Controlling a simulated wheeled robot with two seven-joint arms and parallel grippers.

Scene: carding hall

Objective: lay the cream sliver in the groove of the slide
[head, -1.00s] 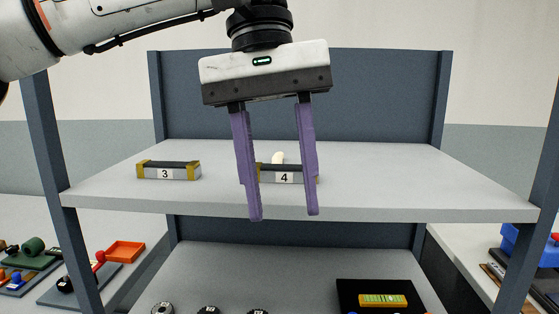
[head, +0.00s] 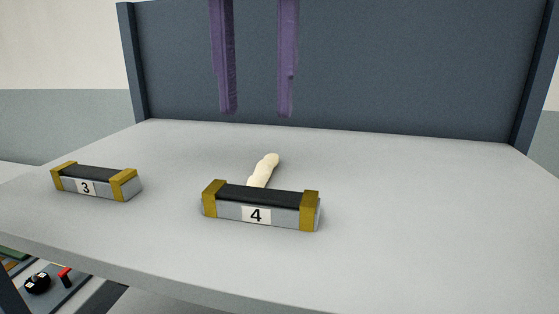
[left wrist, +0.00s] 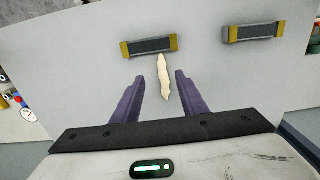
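The cream sliver (head: 264,170) is a thin, slightly wavy strip on the upper shelf. It lies right behind the block marked 4 (head: 256,214), which hides its near end in the head view. My left gripper (head: 257,113) is open and empty, its two purple fingers pointing down above the shelf, with only the fingers showing. In the left wrist view the sliver (left wrist: 163,78) shows between the open fingers, its end close to block 4 (left wrist: 150,46). I cannot make out for sure which thing is the slide. My right gripper is not in view.
A block marked 3 (head: 95,182), with a dark top and yellow ends like block 4, stands to the left. A dark back panel (head: 350,65) closes the shelf behind. The shelf (head: 420,220) is bare on the right. Small items show below at the lower left.

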